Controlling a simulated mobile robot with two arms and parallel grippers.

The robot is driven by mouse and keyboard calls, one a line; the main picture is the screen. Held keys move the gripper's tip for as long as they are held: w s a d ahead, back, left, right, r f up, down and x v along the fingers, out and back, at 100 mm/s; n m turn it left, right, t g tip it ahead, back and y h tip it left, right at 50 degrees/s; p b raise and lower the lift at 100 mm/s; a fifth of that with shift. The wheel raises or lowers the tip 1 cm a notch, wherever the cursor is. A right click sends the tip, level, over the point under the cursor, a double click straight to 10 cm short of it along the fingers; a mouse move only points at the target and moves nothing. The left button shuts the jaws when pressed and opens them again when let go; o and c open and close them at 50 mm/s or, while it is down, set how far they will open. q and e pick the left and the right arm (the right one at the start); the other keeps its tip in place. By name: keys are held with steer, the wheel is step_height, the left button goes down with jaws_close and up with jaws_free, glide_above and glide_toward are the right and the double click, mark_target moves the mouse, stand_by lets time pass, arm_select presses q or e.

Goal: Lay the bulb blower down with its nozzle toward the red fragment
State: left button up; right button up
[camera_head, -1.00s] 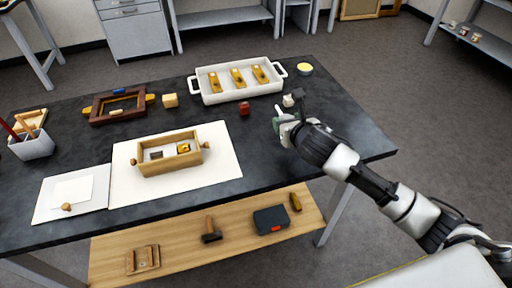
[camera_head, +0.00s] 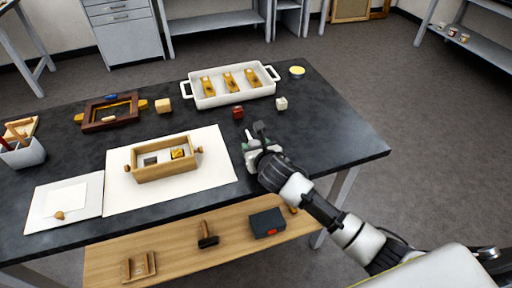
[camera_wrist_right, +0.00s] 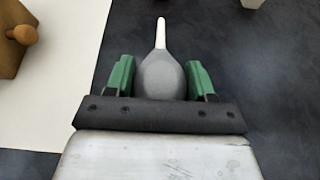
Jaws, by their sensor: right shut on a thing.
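My right gripper (camera_head: 252,149) is shut on the grey bulb blower, low over the dark table to the right of the white sheet. In the right wrist view its green fingers (camera_wrist_right: 160,80) sit on both sides of the blower's grey bulb (camera_wrist_right: 162,72). The white nozzle (camera_wrist_right: 161,33) points straight away from the gripper. In the head view the nozzle (camera_head: 247,135) points up and slightly left, roughly at the red fragment (camera_head: 238,113), a short gap beyond. I cannot tell whether the blower touches the table. My left gripper is out of view.
A wooden frame box (camera_head: 165,170) stands on the white sheet (camera_head: 215,184) to the left. A white tray (camera_head: 232,98) with gilt pieces is behind the red fragment. A cream block (camera_head: 281,103) stands right of it. The table's right part is clear.

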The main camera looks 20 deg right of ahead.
steer(key=o, duration=0.9)
steer(key=shift+f, duration=0.1)
steer(key=shift+s+r, duration=0.2)
steer(key=v, duration=1.1)
steer(key=shift+s+r, duration=0.2)
steer(key=shift+s, duration=0.1)
